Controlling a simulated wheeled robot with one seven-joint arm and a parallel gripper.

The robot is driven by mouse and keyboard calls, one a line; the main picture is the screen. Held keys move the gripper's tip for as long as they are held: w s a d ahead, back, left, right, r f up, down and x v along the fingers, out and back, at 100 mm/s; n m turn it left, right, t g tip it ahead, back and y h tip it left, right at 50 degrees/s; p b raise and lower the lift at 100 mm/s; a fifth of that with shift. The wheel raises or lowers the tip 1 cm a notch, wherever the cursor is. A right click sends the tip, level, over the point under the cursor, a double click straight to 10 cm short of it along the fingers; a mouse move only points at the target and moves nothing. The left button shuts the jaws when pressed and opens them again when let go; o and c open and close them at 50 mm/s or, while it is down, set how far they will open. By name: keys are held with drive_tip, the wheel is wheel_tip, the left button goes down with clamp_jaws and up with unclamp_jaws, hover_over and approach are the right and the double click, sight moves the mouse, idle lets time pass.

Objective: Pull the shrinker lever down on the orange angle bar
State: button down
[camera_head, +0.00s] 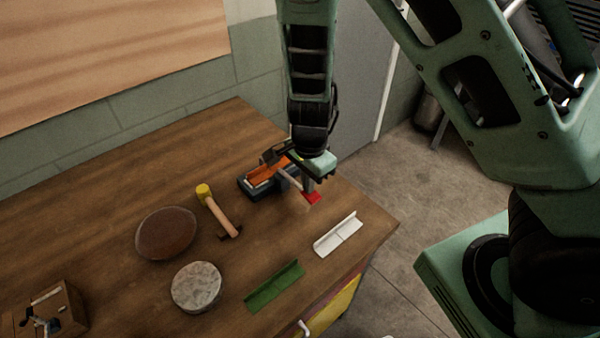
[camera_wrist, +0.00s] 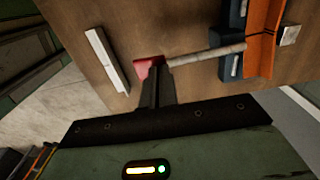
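The shrinker (camera_head: 247,187) is a dark blue tool near the far right part of the wooden table; it also shows in the wrist view (camera_wrist: 232,40). The orange angle bar (camera_head: 268,172) lies in its top, and the bar runs along the right in the wrist view (camera_wrist: 262,35). The pale lever (camera_wrist: 205,55) sticks out sideways from the shrinker and ends in a red tip (camera_head: 312,198). My gripper (camera_wrist: 156,75) has its fingers close together at the red tip, partly covering it. I cannot tell whether they touch it.
A white angle piece (camera_head: 338,235) and a green angle piece (camera_head: 274,287) lie near the table's front edge. A yellow-headed mallet (camera_head: 218,212), a brown round pad (camera_head: 166,234) and a grey round block (camera_head: 196,287) lie left of the shrinker. A small wooden-based device (camera_head: 50,312) stands at the lower left.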

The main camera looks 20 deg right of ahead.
wheel_tip(320, 180, up, 9)
drive_tip(key=p, duration=0.8)
drive_tip(key=shift+s+f, duration=0.1)
drive_tip(key=shift+f, duration=0.05)
idle(0.5)
wheel_tip(320, 180, down, 4)
drive_tip(key=shift+f, duration=0.2)
idle(1.1)
idle(1.8)
